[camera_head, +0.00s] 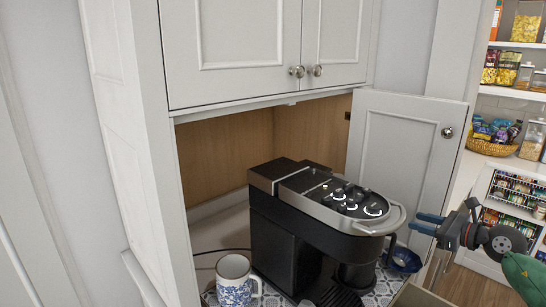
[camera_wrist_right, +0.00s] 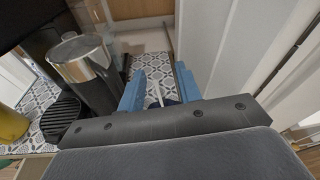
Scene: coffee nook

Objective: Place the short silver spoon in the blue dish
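The blue dish (camera_head: 404,261) is a small dark blue bowl on the patterned surface, right of the coffee machine. Its dark rim shows partly between my fingers in the right wrist view (camera_wrist_right: 168,102). A thin pale silvery piece (camera_wrist_right: 157,93), seemingly the short spoon, stands out at the dish between the fingers; the rest of it is hidden. My right gripper (camera_head: 427,224) has blue fingers, parted with a gap, and is above and right of the dish. In the right wrist view the fingers (camera_wrist_right: 160,88) do not visibly touch the silvery piece. My left gripper is not in view.
A black and silver coffee machine (camera_head: 295,225) fills the nook. A blue-white patterned mug (camera_head: 233,281) stands at its left. An open cabinet door (camera_head: 400,145) is close beyond my right gripper. Shelves with food (camera_head: 515,65) are at the far right.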

